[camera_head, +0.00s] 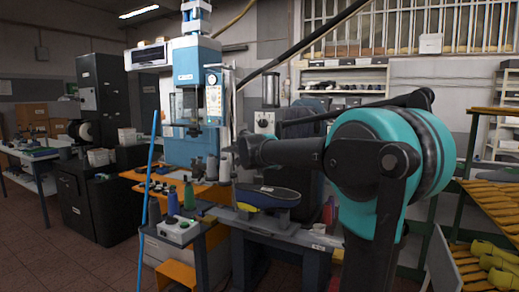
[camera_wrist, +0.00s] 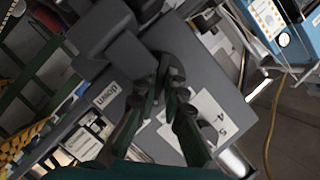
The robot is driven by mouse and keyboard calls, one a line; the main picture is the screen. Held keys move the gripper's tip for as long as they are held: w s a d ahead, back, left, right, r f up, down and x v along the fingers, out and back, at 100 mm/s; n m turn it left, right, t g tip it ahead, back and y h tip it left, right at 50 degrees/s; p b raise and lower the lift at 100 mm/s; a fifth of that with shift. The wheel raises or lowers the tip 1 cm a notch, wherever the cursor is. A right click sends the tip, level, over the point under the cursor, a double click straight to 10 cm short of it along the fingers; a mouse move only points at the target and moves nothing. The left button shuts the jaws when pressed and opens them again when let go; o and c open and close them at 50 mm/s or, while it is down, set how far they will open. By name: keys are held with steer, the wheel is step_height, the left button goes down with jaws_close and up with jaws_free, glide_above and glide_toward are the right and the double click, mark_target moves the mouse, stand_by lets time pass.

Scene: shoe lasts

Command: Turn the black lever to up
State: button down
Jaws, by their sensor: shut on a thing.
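My gripper (camera_wrist: 172,78) shows in the wrist view over a grey machine panel (camera_wrist: 205,82). Its dark fingers come together on a small dark piece, which appears to be the black lever; the fingers hide most of it, so its exact angle cannot be told. A label reading "down" (camera_wrist: 105,95) is on the panel to the left of the fingers. A white number label (camera_wrist: 207,118) is on the right. In the head view, my gripper (camera_head: 240,152) is at the end of my arm, in front of the machine, and the lever cannot be made out.
A blue press machine (camera_head: 195,100) stands to the left of my gripper. Bottles (camera_head: 188,193) stand at left. A rack with yellow lasts (camera_head: 492,255) is at right.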

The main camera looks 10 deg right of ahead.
steer(key=c, duration=1.6)
jaws_free()
steer(key=shift+v, duration=4)
steer(key=shift+w, duration=0.1)
steer(key=s+a+f+n+g+y, duration=0.1)
steer(key=s+a+f+n+y, duration=0.3)
steer(key=s+f+n+y, duration=0.45)
steer(key=s+a+f+n+g+y, duration=0.1)
steer(key=s+a+f+n+y, duration=0.4)
steer(key=f, duration=0.6)
steer(key=s+d+f+g+h, duration=0.3)
steer(key=s+d+f, duration=0.2)
steer(key=s+f, duration=0.2)
steer(key=s+d+f+n+g+h, duration=0.1)
steer(key=s+d+f+g+h, duration=0.1)
steer(key=s+d+f, duration=0.3)
steer(key=s+d+f+g+h, duration=0.3)
steer(key=s+f, duration=0.5)
steer(key=f, duration=0.5)
steer(key=shift+s+d+g+h, duration=0.15)
steer(key=shift+s+d+h, duration=0.1)
steer(key=shift+d, duration=0.2)
steer(key=shift+s+d+g+h, duration=0.1)
steer(key=shift+d+g+h, duration=0.1)
steer(key=shift+d, duration=0.25)
